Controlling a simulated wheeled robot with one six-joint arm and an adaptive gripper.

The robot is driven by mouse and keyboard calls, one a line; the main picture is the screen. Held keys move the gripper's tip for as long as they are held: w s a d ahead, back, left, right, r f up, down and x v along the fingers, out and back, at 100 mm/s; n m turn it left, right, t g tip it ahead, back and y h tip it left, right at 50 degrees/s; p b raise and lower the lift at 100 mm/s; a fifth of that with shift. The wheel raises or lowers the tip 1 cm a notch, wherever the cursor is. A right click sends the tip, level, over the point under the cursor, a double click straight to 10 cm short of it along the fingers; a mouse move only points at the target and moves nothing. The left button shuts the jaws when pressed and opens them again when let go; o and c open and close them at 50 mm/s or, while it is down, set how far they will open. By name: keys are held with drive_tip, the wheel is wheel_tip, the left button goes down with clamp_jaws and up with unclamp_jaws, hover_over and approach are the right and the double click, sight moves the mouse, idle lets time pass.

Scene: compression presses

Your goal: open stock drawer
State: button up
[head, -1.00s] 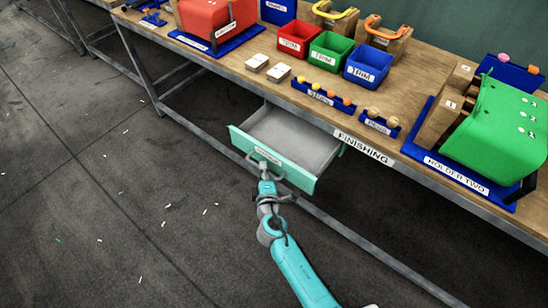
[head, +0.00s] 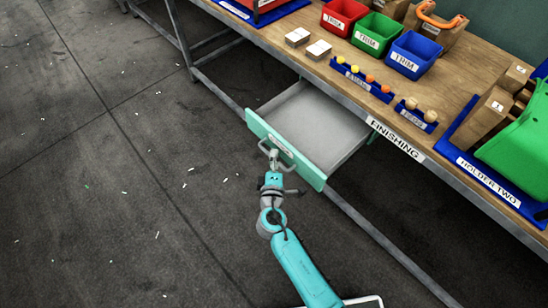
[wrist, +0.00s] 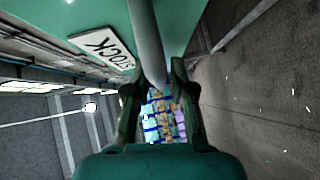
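The stock drawer (head: 318,120) is under the bench in the head view, pulled out with its grey inside showing empty. Its teal front (head: 293,157) carries a label, which reads STOCK in the wrist view (wrist: 103,45). My gripper (head: 273,167) is at the grey drawer handle (head: 268,148). In the wrist view, the handle bar (wrist: 147,45) passes between the two fingers of my gripper (wrist: 154,80), which appear closed around it. The exact finger contact is partly hidden by the bar.
The wooden bench (head: 455,95) above holds red (head: 342,16), green (head: 377,33) and blue (head: 413,53) bins, small racks and a blue holder board (head: 490,180). A metal rail (head: 375,232) runs low beneath the bench. The floor (head: 110,200) to the left is clear except for small scraps.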

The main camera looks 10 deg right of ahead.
idle(0.3)
drive_tip(key=s, duration=0.4)
drive_tip(key=s+a+r, duration=0.1)
drive_tip(key=s, duration=0.6)
drive_tip(key=shift+s+a+r, duration=0.35)
drive_tip(key=shift+s, duration=0.05)
drive_tip(key=s+d+f+m+g+y, duration=0.2)
drive_tip(key=s+d, duration=0.3)
drive_tip(key=s, duration=0.3)
drive_tip(key=s+d+f+m+g+y, duration=0.1)
drive_tip(key=s+d+f+m+g, duration=0.1)
drive_tip(key=s+d, duration=0.55)
drive_tip(key=s+r+m+t, duration=0.1)
drive_tip(key=s+r+m, duration=0.2)
drive_tip(key=s+r, duration=0.2)
drive_tip(key=s+d+r+m, duration=0.1)
drive_tip(key=s+r+m, duration=0.3)
drive_tip(key=s+r, duration=0.1)
drive_tip(key=s+d+r+m+t, duration=0.1)
drive_tip(key=s+r+m, duration=0.2)
drive_tip(key=s+r, duration=0.3)
drive_tip(key=shift+d+r+m+t+h, duration=0.15)
drive_tip(key=shift+r+m+t+h, duration=0.2)
drive_tip(key=shift+r, duration=0.3)
